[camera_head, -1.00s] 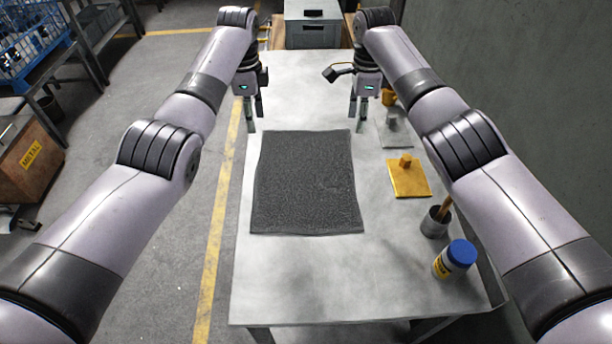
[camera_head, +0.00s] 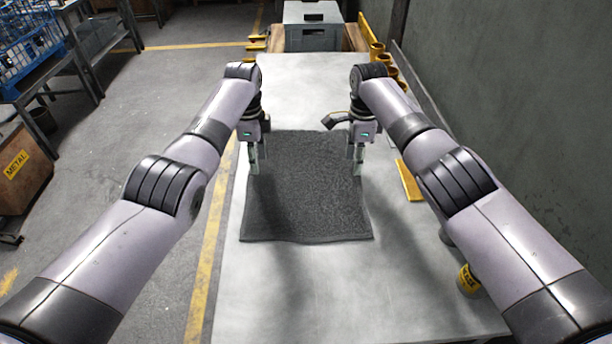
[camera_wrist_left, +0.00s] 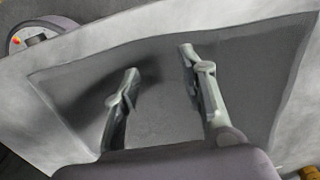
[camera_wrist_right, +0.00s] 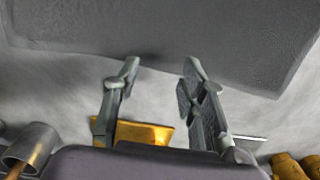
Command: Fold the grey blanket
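The grey blanket (camera_head: 308,195) lies flat and unfolded on the pale table (camera_head: 290,290). My left gripper (camera_head: 256,168) is at the blanket's left side in the head view. In the left wrist view, its two fingers (camera_wrist_left: 157,82) are apart with nothing between them, over the blanket (camera_wrist_left: 165,120). My right gripper (camera_head: 355,168) is at the blanket's right edge. In the right wrist view, its fingers (camera_wrist_right: 155,75) are apart and empty, with the blanket (camera_wrist_right: 170,30) at their tips. Whether the fingertips touch the cloth cannot be told.
A yellow block (camera_head: 410,181) lies right of the blanket, partly behind my right arm. A yellow-labelled jar (camera_head: 468,279) is mostly hidden by that arm. A grey crate (camera_head: 313,38) stands at the far end. The table in front of the blanket is clear.

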